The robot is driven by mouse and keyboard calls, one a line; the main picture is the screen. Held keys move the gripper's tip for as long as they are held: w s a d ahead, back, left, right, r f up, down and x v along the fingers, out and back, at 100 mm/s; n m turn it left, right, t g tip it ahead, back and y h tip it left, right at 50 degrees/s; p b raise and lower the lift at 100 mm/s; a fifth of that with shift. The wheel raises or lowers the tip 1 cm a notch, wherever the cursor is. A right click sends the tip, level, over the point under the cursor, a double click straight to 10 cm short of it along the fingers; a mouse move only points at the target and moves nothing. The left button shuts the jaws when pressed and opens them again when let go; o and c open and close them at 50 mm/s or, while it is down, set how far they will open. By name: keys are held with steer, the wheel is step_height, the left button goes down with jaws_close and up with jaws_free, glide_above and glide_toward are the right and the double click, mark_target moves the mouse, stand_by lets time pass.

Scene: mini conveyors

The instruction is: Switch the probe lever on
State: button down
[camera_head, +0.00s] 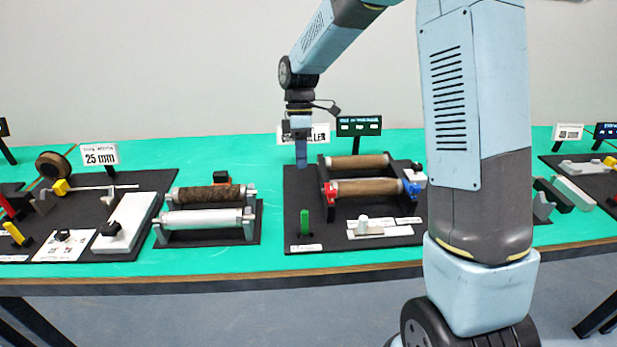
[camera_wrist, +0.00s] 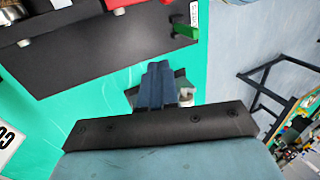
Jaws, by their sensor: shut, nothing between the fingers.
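A small green lever (camera_head: 305,222) stands upright near the front left of a dark board (camera_head: 292,200). Its label is too small to read, so I cannot be sure it is the probe lever. A green piece (camera_wrist: 184,30), apparently the same lever, shows at the top of the wrist view, beside a white label. My gripper (camera_head: 301,162) points down over the back left of this board in the head view, behind and apart from the lever. Its fingers (camera_wrist: 158,70) are together and empty in the wrist view.
A white block with a knob (camera_head: 363,227) is at the board's front right. A neighbouring roller unit (camera_head: 207,218) stands to the left. The board around the lever is bare.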

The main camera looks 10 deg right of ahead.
mark_target(305, 223)
steer(key=x, duration=0.8)
steer(key=shift+s+f, duration=0.2)
steer(key=shift+f, duration=0.15)
steer(key=s, duration=0.3)
steer(key=shift+f, duration=0.15)
steer(key=shift+s, duration=0.55)
